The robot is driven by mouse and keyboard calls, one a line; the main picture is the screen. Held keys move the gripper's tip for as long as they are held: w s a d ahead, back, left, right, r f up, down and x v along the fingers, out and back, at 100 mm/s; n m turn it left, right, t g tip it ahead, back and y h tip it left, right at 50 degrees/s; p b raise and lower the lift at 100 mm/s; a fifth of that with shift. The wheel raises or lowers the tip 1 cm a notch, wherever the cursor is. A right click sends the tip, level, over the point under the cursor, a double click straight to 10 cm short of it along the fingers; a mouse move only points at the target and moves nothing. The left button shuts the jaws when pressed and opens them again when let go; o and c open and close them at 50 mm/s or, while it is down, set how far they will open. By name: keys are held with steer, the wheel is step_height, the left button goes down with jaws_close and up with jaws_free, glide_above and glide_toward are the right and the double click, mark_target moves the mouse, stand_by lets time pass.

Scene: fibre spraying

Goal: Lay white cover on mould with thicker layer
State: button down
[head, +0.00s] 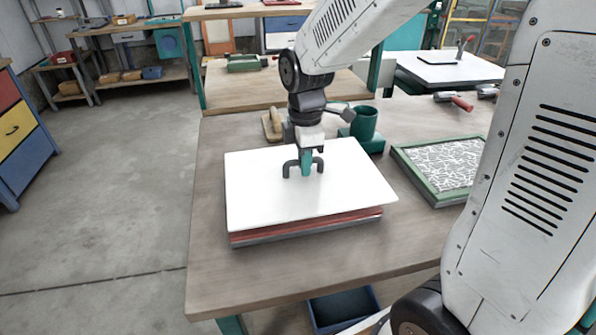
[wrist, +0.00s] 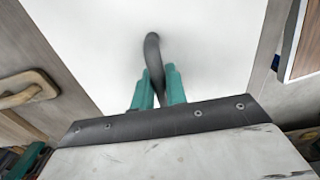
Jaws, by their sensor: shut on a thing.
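The white cover (head: 255,185) is a flat white sheet with a dark arched handle (head: 287,170). It lies level over a stack with a reddish layer (head: 300,224) and a grey base below it. Whether the cover touches the stack all round is unclear. My gripper (head: 305,166) has teal fingers shut on the handle, at the cover's middle. The wrist view also shows the fingers (wrist: 160,88) around the dark handle (wrist: 153,48) above the white cover (wrist: 90,40). A green-framed tray (head: 418,187) with a white fibre pattern lies to the right. The cover hides the stack's top.
A green cup on a block (head: 364,122) and a wooden-handled tool (head: 271,124) stand just behind the cover. A red-handled tool (head: 462,103) lies at the back right. The wooden table (head: 215,275) is bare at its front left. Another white plate (head: 450,72) rests on a farther table.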

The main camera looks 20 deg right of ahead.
mark_target(297, 172)
steer(key=shift+w+a+f, duration=0.1)
steer(key=shift+w+a, duration=0.5)
steer(key=shift+f, duration=1.75)
steer(key=shift+f, duration=0.1)
steer(key=c, duration=1.4)
jaws_free()
